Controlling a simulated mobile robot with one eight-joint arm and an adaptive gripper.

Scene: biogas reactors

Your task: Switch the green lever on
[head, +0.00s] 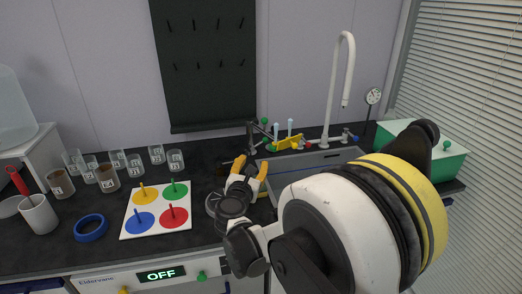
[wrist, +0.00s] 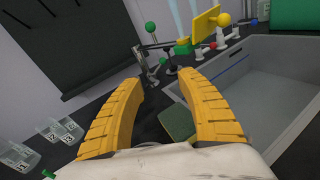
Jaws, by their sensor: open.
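A green ball knob (head: 264,121) stands on a thin dark stem by a black fixture (head: 252,137) at the back of the counter. In the wrist view the green ball (wrist: 150,27) is above and beyond my fingertips, on a stem over the black fixture (wrist: 146,62). Another green knob (head: 202,276) is on the white front panel, beside a display (head: 161,274) reading OFF. My gripper (head: 251,168) is open and empty, with yellow fingers spread just in front of the black fixture, apart from the ball. My gripper (wrist: 163,85) also shows in the wrist view.
The sink (head: 310,161) with a white tap (head: 332,95) lies right of my gripper. A yellow piece (head: 290,142) and test tubes stand behind. A white board with coloured discs (head: 127,226) and several labelled beakers (head: 157,154) are at left.

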